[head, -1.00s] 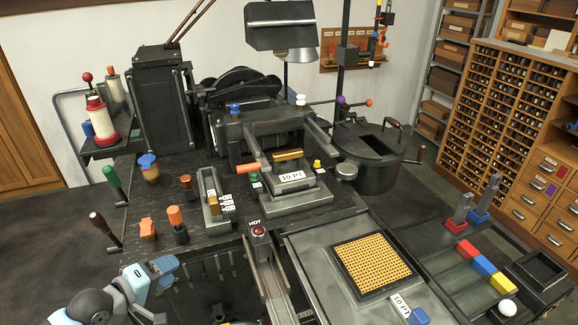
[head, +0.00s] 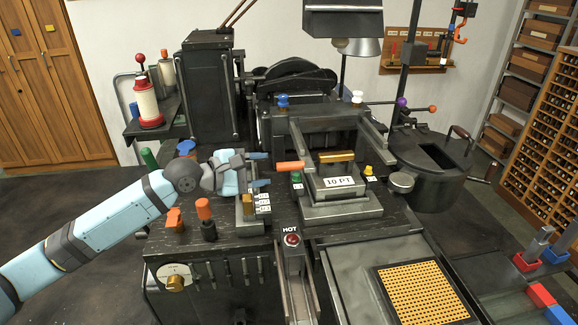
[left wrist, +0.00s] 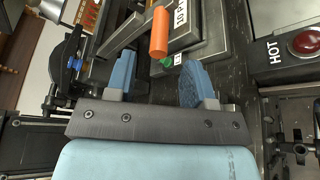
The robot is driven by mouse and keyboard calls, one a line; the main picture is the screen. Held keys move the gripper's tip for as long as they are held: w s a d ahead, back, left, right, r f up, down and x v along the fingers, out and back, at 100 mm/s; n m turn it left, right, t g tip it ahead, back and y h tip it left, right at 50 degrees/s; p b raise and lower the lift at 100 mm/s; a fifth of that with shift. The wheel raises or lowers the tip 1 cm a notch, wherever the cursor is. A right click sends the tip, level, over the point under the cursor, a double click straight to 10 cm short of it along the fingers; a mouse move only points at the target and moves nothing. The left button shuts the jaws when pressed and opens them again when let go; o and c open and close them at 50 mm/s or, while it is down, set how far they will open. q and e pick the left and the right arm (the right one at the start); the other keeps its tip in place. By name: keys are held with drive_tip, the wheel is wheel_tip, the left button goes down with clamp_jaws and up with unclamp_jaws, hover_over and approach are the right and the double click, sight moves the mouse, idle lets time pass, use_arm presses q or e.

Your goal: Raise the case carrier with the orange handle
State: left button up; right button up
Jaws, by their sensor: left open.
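The orange handle (head: 290,165) sticks out to the left from the case carrier (head: 341,190), a dark metal frame with a "10 PT" label and a brass-coloured bar. My left gripper (head: 265,169) is open, just left of the handle's free end, its blue fingers pointing at it. In the left wrist view the handle (left wrist: 158,34) lies beyond the fingertips, between their lines, and my gripper (left wrist: 155,62) holds nothing. The handle seems clear of both fingers. My right gripper is not in view.
A small brass-and-grey slider with labels (head: 248,205) stands under my left gripper. A green knob (head: 297,178) is close below the handle. Orange-topped pegs (head: 204,210) stand at the left. A red "HOT" lamp (head: 291,240) is in front.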

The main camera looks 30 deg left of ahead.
sight(280, 167)
use_arm(q)
drive_tip(key=x, duration=0.7)
drive_tip(key=shift+w+d+f, duration=0.15)
drive_tip(key=shift+w, duration=0.05)
drive_tip(key=shift+c, duration=0.5)
clamp_jaws()
